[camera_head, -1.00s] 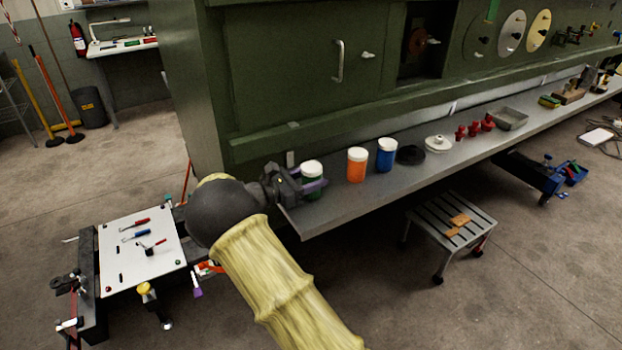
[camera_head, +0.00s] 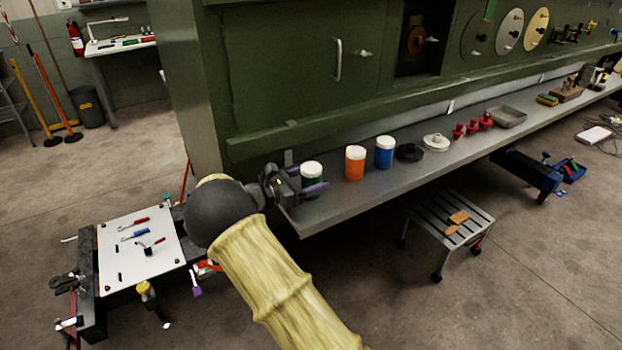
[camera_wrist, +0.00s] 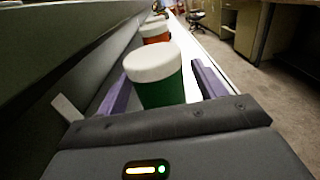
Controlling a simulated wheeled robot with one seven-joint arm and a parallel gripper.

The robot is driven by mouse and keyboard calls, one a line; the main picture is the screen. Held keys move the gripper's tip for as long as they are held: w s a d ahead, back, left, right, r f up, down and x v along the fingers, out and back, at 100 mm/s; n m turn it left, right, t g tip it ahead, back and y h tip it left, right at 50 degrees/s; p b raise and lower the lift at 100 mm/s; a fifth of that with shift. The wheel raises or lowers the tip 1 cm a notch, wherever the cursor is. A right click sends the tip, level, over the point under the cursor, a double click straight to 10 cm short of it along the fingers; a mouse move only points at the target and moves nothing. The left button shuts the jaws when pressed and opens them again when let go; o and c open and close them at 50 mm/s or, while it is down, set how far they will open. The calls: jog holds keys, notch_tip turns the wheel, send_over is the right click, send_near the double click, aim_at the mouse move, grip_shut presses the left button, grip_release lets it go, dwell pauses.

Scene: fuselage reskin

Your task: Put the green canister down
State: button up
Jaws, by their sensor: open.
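The green canister (camera_head: 312,181) with a white lid stands upright on the near left end of the grey shelf (camera_head: 345,208), along the green fuselage panel. It also shows in the wrist view (camera_wrist: 158,85), upright between the two purple fingers. My gripper (camera_head: 313,187) is open around the canister. In the wrist view (camera_wrist: 160,88) a gap shows between the canister and each finger. The canister's base is partly hidden by the gripper body in the wrist view and by a finger in the head view.
An orange canister (camera_head: 355,165) and a blue canister (camera_head: 384,154) stand farther right on the shelf, then a black ring (camera_head: 409,153), a white disc (camera_head: 436,143) and red parts (camera_head: 472,128). The shelf's front edge is close. A slatted stool (camera_head: 450,218) stands below.

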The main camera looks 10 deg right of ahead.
jog(key=b+v, duration=0.2)
jog(key=v, duration=1)
jog(key=shift+b, duration=0.35)
jog(key=shift+w+r, duration=0.1)
jog(key=shift+w, duration=0.05)
dwell(0.8)
